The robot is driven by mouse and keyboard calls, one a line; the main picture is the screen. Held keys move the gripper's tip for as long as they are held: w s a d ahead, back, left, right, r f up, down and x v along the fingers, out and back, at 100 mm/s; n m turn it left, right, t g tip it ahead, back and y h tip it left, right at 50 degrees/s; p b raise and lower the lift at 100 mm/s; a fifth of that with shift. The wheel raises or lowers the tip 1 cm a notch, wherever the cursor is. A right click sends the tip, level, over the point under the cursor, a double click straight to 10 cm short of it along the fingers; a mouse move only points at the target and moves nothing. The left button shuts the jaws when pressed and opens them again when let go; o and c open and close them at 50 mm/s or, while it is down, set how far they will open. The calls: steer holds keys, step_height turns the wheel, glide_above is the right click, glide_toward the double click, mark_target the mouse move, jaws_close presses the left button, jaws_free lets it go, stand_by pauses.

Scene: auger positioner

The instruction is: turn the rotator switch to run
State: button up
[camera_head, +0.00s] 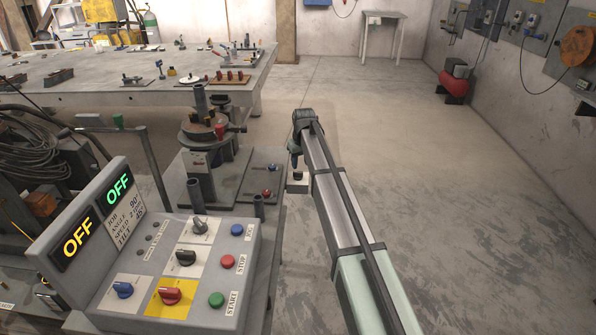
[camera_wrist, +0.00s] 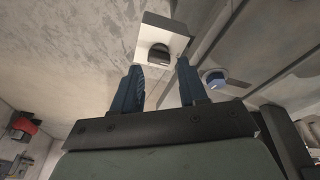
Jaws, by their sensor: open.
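In the head view my gripper (camera_head: 296,163) points down at the end of the arm, right of the dark positioner plate. Just below it is a small pale switch box (camera_head: 298,184) with a dark top part. In the wrist view the same kind of white box (camera_wrist: 173,32) carries a black round knob (camera_wrist: 159,54), seen beyond and between the blue fingertips of my open gripper (camera_wrist: 157,70). The fingers look empty; contact with the knob cannot be told. No rotator label is readable, nor is the knob's setting.
The console (camera_head: 243,266) at lower left has several knobs and buttons; its displays (camera_head: 79,239) read OFF. A blue knob (camera_wrist: 213,78) shows right of the fingers.

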mark_target(298, 172)
steer(key=w+a+r+n, duration=0.2)
steer(key=w+r+n, duration=0.1)
steer(key=w+r, duration=0.35)
steer(key=f+n+g, duration=0.1)
steer(key=f+n, duration=0.2)
steer(key=f, duration=0.2)
steer(key=f+n+g, duration=0.1)
steer(key=f+n, duration=0.2)
steer(key=f, duration=0.2)
steer(key=s+f+n, duration=0.1)
steer(key=f+n, duration=0.2)
steer(key=f, duration=0.1)
steer(key=shift+d+f+g+h, duration=0.3)
steer(key=shift+f+g, duration=0.1)
jaws_close()
